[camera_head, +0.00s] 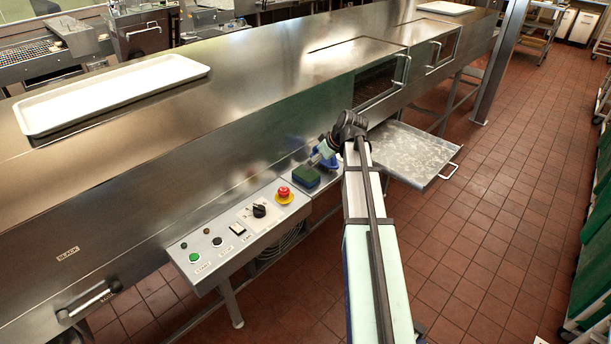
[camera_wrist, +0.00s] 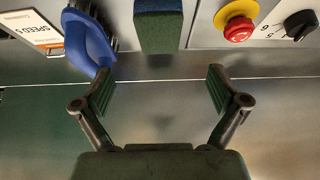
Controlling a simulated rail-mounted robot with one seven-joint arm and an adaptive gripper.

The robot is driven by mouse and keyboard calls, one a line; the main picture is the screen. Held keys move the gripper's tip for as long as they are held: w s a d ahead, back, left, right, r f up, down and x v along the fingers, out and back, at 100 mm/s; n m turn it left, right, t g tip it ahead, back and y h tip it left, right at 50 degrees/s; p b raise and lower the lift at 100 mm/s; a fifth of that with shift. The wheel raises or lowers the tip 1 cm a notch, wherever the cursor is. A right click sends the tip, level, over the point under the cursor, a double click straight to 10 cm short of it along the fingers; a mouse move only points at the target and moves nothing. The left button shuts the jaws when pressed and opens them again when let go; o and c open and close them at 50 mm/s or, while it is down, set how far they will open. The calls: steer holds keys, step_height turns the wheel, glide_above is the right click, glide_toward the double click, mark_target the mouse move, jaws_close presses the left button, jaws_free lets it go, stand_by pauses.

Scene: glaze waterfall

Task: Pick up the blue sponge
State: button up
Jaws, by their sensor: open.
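The sponge (camera_head: 306,177) sits on the panel ledge beside the red emergency button; it has a dark green top and blue along its lower edge. In the wrist view the sponge (camera_wrist: 158,32) shows as a green block with a blue strip, cut off by the top edge. My gripper (camera_wrist: 160,86) is open and empty, its two fingers spread wide. The sponge lies beyond the fingertips, roughly centred between them, with visible space between. I cannot make out the fingers in the head view.
A blue curved object (camera_wrist: 88,42) and a white label card (camera_wrist: 32,32) are left of the sponge. The red button (camera_wrist: 238,29) and black knob (camera_wrist: 300,24) are right. A white tray (camera_head: 110,96) lies on top.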

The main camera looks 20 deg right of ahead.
mark_target(306, 173)
steer(key=p+x, duration=0.2)
steer(key=x, duration=0.9)
steer(key=shift+p, duration=0.35)
steer(key=shift+r, duration=0.1)
steer(key=c, duration=0.8)
